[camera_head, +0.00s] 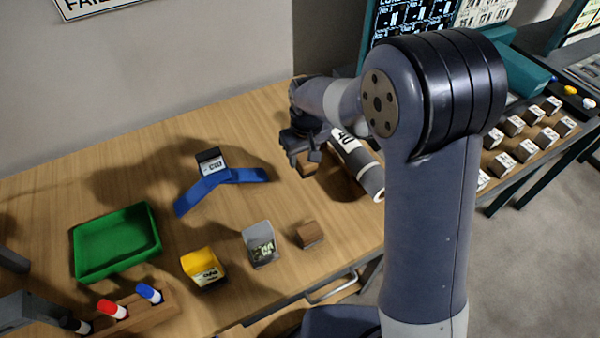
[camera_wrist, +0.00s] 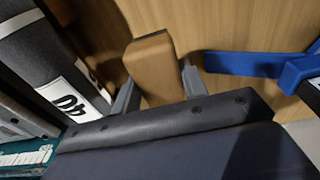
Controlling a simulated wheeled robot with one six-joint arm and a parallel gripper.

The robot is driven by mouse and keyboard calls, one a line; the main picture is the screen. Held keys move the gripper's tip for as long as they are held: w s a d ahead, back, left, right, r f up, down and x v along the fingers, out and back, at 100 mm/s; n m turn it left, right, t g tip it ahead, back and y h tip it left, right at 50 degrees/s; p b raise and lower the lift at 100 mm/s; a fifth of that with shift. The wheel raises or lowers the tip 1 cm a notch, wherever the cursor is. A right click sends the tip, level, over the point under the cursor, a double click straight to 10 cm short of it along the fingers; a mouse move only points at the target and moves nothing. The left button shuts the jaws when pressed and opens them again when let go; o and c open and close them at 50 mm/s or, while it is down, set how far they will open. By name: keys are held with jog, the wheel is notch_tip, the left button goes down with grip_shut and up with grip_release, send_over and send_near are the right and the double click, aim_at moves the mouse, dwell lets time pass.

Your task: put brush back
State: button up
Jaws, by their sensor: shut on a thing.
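My gripper (camera_head: 304,150) is shut on a brown wooden block (camera_head: 307,166) above the right part of the wooden table. In the wrist view the block (camera_wrist: 152,62) sits between the two grey fingers of my gripper (camera_wrist: 158,82). I cannot tell whether this block is the brush; no bristles show. I cannot tell whether it touches the table. A wooden rack (camera_head: 150,312) at the lower left holds pens with red, blue and black ends.
A grey roll (camera_head: 371,181) lies close right of my gripper. A blue stand (camera_head: 215,181) bears a small labelled box. A green tray (camera_head: 115,243), yellow box (camera_head: 203,268), grey box (camera_head: 260,244) and another brown block (camera_head: 309,235) stand nearer the front. Bare table lies between them.

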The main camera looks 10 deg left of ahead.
aim_at(305, 157)
notch_tip(305, 157, down, 8)
jog(key=shift+f+p, duration=0.25)
jog(key=shift+p, duration=0.2)
jog(key=o, duration=0.9)
jog(key=shift+o, duration=0.2)
jog(key=r, duration=0.8)
jog(key=s+d+r+b, duration=0.1)
jog(key=r, duration=0.3)
jog(key=shift+s, duration=0.1)
